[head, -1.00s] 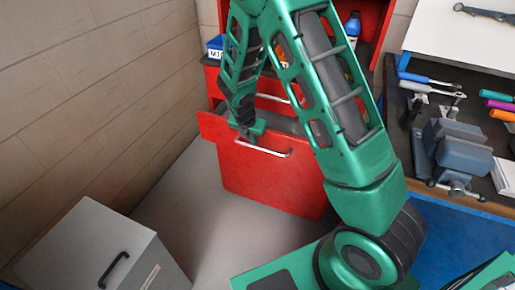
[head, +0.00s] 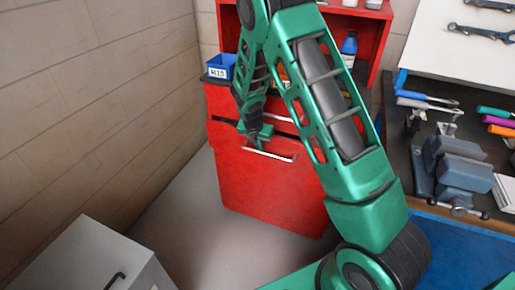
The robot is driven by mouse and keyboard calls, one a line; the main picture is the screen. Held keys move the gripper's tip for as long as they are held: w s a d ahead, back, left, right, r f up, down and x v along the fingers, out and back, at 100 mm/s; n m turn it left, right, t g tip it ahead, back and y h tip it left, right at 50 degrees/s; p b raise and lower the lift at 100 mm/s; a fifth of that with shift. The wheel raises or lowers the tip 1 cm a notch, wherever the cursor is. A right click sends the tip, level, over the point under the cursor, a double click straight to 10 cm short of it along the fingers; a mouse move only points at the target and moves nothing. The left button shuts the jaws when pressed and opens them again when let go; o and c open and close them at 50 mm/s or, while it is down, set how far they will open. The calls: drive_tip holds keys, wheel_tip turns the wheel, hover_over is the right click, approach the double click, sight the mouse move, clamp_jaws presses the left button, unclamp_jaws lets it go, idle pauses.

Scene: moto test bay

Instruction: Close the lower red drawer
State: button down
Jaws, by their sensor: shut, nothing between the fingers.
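The lower red drawer (head: 255,190) has a tall front with a silver bar handle (head: 269,156) near its top edge. Its front is close to the cabinet face. A narrow dark band shows above it at the left, and I cannot tell whether a small gap is left. My green gripper (head: 257,141) is shut and empty at the drawer's top edge, just above the left part of the handle. It appears to be against the drawer, but contact is not clear. My arm hides part of the cabinet's right side.
The upper red drawer (head: 222,102) is above, partly hidden by my arm. A blue bin (head: 222,67) and a blue bottle (head: 349,44) stand on the cabinet. A grey box (head: 85,262) is at lower left. A workbench with a vise (head: 455,165) is at right. Grey floor before the drawer is clear.

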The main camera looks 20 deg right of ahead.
drive_tip(key=v, duration=0.9)
drive_tip(key=c, duration=2.3)
unclamp_jaws()
drive_tip(key=shift+r, duration=0.3)
drive_tip(key=o, duration=0.5)
drive_tip(key=shift+s+a, duration=0.15)
drive_tip(key=m+t+h, duration=0.8)
drive_tip(key=m, duration=1)
approach(268, 155)
drive_tip(key=x, duration=1)
drive_tip(key=shift+w+d+f, duration=0.15)
drive_tip(key=shift+w+d, duration=0.05)
drive_tip(key=shift+w, duration=0.15)
